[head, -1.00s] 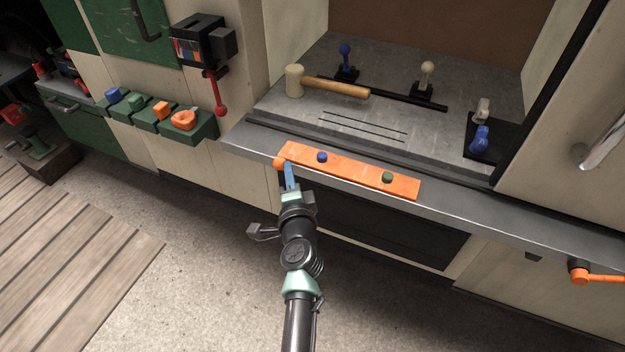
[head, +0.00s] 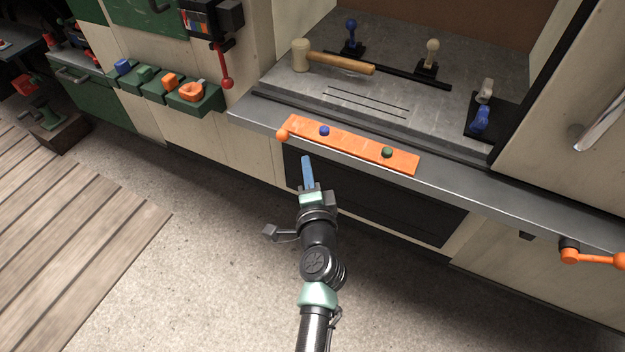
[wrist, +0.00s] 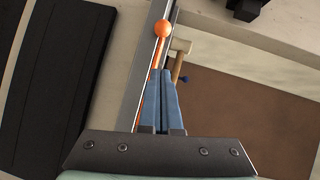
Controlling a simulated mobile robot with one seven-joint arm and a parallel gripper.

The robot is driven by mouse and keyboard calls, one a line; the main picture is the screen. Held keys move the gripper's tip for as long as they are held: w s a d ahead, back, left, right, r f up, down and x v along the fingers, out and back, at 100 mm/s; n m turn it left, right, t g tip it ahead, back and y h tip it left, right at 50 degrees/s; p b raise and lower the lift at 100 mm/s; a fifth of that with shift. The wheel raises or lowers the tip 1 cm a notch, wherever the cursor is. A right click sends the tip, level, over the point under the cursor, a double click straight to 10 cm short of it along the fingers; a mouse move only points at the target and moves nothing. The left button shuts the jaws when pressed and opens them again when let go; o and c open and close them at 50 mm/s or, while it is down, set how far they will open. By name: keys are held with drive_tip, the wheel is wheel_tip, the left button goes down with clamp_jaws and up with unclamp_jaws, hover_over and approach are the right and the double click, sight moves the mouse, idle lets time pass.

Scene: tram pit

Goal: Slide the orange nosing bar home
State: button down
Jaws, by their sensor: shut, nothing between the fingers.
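The orange nosing bar (head: 352,147) lies along the grey metal ledge at the front of the bench. A blue knob (head: 324,131) and a green knob (head: 387,152) stand on it, and an orange ball (head: 282,135) is at its left end. In the wrist view the ball (wrist: 163,28) shows just beyond the fingertips, with a thin strip of the bar below it, partly hidden by the fingers. My gripper (head: 306,158) has blue fingers closed together with nothing between them. It is in front of the ledge, below and right of the ball, apart from the bar in the head view.
A wooden mallet (head: 334,62) lies on the grey bench top behind the bar, near several upright knobbed levers. An orange handle (head: 592,257) sticks out at the right of the ledge. Green bins (head: 195,103) are at left. The floor in front is clear.

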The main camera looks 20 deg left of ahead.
drive_tip(key=shift+v, duration=2.2)
drive_tip(key=shift+d, duration=0.2)
drive_tip(key=w+d+r+n+t+p, duration=0.1)
drive_tip(key=d+r+n+t+p, duration=0.15)
drive_tip(key=r, duration=1.05)
drive_tip(key=w+d+r+n+t+p, duration=0.1)
drive_tip(key=d+r+n+t+p, duration=0.15)
drive_tip(key=r, duration=1.05)
drive_tip(key=w+d+r+n+t+p, duration=0.1)
drive_tip(key=d+r+n, duration=0.15)
drive_tip(key=r, duration=1.05)
drive_tip(key=s+d+r+n+t+h+p, duration=0.1)
drive_tip(key=s+d+r+t+h, duration=0.1)
drive_tip(key=s+r, duration=0.3)
drive_tip(key=s+d+r+t+h+p, duration=0.2)
drive_tip(key=s+d+r+t+h, duration=0.1)
drive_tip(key=r, duration=0.9)
drive_tip(key=s+d+r+n+t+h+p, duration=0.1)
drive_tip(key=s+d+r+t+h, duration=0.1)
drive_tip(key=s+d+r, duration=0.3)
wheel_tip(320, 180, up, 5)
drive_tip(key=shift+s+f+n+h, duration=0.1)
drive_tip(key=shift+s+n+h, duration=0.25)
drive_tip(key=shift+s+h, duration=0.5)
